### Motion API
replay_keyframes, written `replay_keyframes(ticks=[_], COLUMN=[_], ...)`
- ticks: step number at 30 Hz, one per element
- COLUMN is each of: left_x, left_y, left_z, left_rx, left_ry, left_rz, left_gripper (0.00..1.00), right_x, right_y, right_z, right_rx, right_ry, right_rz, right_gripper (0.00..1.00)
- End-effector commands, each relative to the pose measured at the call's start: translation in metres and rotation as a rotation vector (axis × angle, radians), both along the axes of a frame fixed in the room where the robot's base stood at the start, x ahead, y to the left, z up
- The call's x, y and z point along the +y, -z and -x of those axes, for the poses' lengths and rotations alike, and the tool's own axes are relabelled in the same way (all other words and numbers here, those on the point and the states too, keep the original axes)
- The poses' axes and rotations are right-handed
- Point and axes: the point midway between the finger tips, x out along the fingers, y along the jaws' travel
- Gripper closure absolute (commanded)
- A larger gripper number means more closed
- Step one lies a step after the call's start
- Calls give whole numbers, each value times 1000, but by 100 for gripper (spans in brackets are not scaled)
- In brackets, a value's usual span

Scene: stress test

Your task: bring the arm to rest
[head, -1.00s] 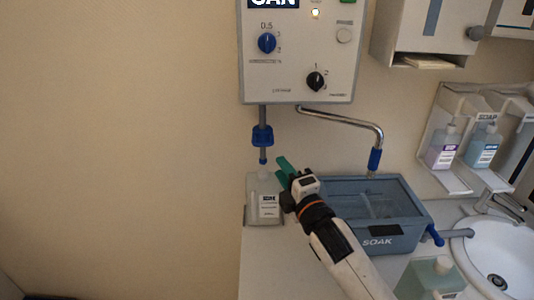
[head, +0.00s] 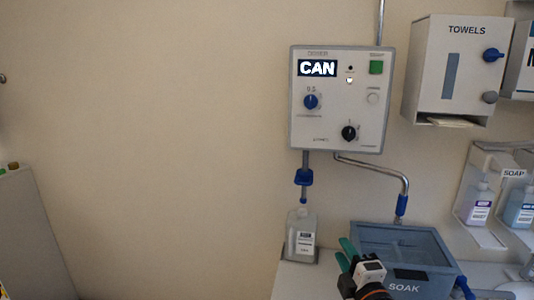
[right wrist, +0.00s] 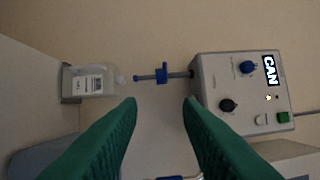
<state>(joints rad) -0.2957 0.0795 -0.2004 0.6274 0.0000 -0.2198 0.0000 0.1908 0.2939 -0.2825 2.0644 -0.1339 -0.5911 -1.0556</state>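My right gripper (head: 347,254) shows at the bottom of the head view, with green fingers and a white and black wrist. It is beside the bottle under the dispenser and in front of the soak basin's left side. In the right wrist view its two green fingers (right wrist: 160,115) stand wide apart with nothing between them. A clear bottle (head: 301,236) with a white label stands under the blue-collared spout (head: 304,178); the bottle also shows in the right wrist view (right wrist: 92,82). My left gripper is not in view.
The wall box (head: 336,120) reads CAN and has knobs and a green button. A bent metal pipe (head: 385,170) reaches over the blue-grey SOAK basin (head: 404,286). A towel dispenser (head: 455,75) and soap bottles (head: 480,207) are at the right. The left wall is bare.

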Motion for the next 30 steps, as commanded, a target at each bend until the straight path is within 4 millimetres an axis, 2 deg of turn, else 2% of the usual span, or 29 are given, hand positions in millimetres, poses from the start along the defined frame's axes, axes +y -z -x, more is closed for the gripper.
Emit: replay_keyframes(ticks=[8, 14, 17, 21, 25, 30], left_x=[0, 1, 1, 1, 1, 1], left_y=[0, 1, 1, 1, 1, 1], left_z=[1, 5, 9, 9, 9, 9], left_rx=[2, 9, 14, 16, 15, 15], left_ry=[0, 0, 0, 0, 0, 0], left_rz=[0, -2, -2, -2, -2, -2], left_gripper=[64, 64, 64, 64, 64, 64], right_x=[-7, -15, -20, -26, -30, -33], right_y=[54, 111, 145, 187, 211, 229], right_z=[29, 74, 108, 167, 214, 267], right_rx=[215, 459, 613, 825, 967, 1103], right_ry=[55, 155, 241, 405, 549, 722], right_rz=[-189, -408, -545, -736, -866, -989], right_gripper=[68, 68, 68, 68, 68, 68])
